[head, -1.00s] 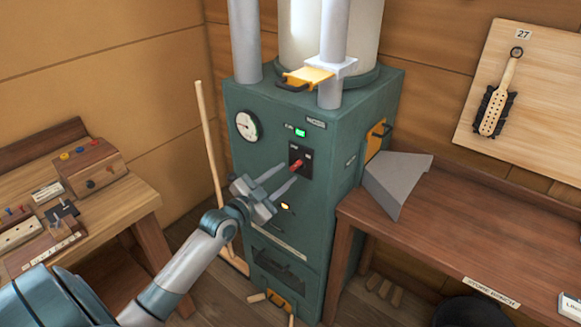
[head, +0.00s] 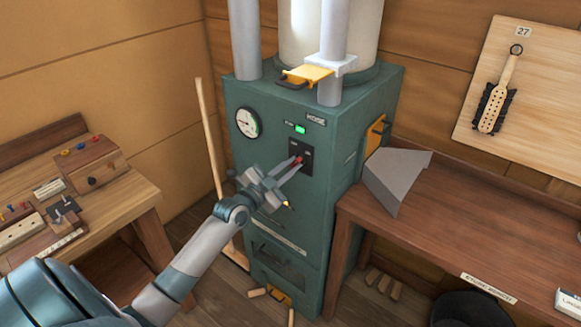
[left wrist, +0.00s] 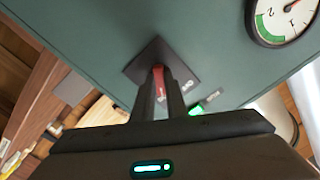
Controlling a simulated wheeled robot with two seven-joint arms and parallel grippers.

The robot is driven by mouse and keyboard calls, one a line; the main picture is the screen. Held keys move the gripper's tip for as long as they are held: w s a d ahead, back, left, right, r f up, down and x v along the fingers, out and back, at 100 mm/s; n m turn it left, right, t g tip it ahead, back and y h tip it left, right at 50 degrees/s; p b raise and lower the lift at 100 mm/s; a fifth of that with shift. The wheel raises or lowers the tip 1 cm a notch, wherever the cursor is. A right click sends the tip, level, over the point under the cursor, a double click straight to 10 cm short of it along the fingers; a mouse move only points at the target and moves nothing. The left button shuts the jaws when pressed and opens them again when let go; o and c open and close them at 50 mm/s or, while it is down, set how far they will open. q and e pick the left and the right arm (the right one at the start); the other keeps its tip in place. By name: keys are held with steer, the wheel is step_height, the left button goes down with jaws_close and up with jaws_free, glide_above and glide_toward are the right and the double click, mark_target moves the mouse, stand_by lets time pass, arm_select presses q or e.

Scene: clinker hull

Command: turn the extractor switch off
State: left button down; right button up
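The extractor is a tall green cabinet (head: 330,225) with a black switch plate (head: 306,148) on its front. A red switch lever (head: 299,160) stands out from the plate. My left gripper (head: 299,162) reaches it from the lower left, its two fingers drawn close together at the lever. In the left wrist view the red lever (left wrist: 161,76) sits between the two fingertips (left wrist: 160,88), which are shut on it and hide its lower part. A green lamp (head: 300,129) above the plate is lit. My right gripper is out of view.
A round gauge (head: 248,122) is left of the switch. A wooden pole (head: 209,150) stands left of the cabinet. A workbench (head: 480,225) with a grey hood (head: 396,180) is at right, another bench (head: 120,205) at left. Yellow-handled slides (head: 307,75) are on the extractor.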

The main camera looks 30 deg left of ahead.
arm_select(q)
steer(key=shift+n, duration=0.4)
steer(key=n+p, duration=0.1)
steer(key=n, duration=0.4)
steer(key=shift+n+p, duration=0.3)
steer(key=n+p, duration=0.1)
steer(key=n, duration=0.4)
steer(key=shift+n, duration=0.3)
steer(key=c, duration=1.8)
jaws_free()
steer(key=shift+o, duration=0.2)
steer(key=shift+s, duration=0.1)
